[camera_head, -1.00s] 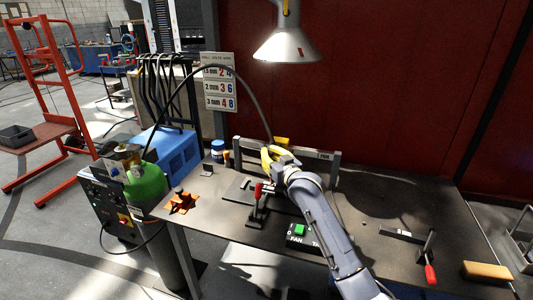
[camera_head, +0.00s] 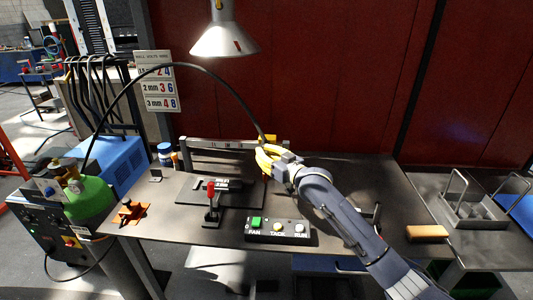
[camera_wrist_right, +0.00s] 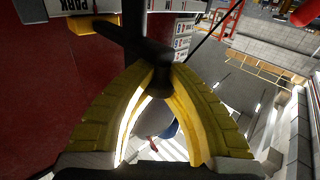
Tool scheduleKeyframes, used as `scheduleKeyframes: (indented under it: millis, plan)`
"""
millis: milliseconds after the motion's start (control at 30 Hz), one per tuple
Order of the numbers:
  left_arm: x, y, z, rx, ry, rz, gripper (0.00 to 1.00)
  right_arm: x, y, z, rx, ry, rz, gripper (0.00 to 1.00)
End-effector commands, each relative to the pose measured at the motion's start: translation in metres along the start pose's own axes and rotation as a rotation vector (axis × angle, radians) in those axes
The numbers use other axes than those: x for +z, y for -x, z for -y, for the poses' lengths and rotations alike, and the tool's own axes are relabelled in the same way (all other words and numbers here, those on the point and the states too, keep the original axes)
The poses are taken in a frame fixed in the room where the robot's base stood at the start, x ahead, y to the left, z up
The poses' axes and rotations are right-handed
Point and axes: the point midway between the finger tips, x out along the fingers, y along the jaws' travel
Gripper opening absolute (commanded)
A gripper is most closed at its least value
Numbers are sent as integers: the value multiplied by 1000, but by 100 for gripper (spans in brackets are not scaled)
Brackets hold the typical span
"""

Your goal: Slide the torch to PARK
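The black torch with its yellow block (camera_head: 267,139) is on the rail (camera_head: 212,144) at the back of the bench, towards the rail's right part. A black cable arcs into it from the left. My right gripper (camera_head: 262,158) has its yellow fingers at the torch. In the right wrist view, the fingertips (camera_wrist_right: 160,78) meet around the black torch body (camera_wrist_right: 152,50) and appear shut on it. The PARK label (camera_wrist_right: 75,5) shows at that view's top left, beside the torch's yellow part. My left gripper is out of view.
A red-handled clamp (camera_head: 211,190) and a button box (camera_head: 278,229) with a green button stand in front of the rail. An orange clamp (camera_head: 130,211) is at the left. A wood-coloured block (camera_head: 427,232) lies at the right. A lamp (camera_head: 225,38) hangs above.

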Motion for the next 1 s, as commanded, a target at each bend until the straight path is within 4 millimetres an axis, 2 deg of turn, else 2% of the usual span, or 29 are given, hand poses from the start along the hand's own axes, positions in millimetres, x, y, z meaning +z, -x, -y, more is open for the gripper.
scheduleKeyframes:
  millis: [33, 267, 300, 633, 1000]
  plan:
    - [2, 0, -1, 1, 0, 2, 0, -14, 1, -3, 2, 2, -26, 0]
    - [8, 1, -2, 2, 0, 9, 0, -15, 2, -5, 4, 3, -26, 0]
    - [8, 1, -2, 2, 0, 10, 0, -15, 2, -5, 4, 4, -26, 12]
    - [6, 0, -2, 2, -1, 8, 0, -12, 1, -4, 3, 3, -21, 49]
    - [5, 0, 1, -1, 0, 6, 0, -6, 8, -3, 3, 1, -11, 49]
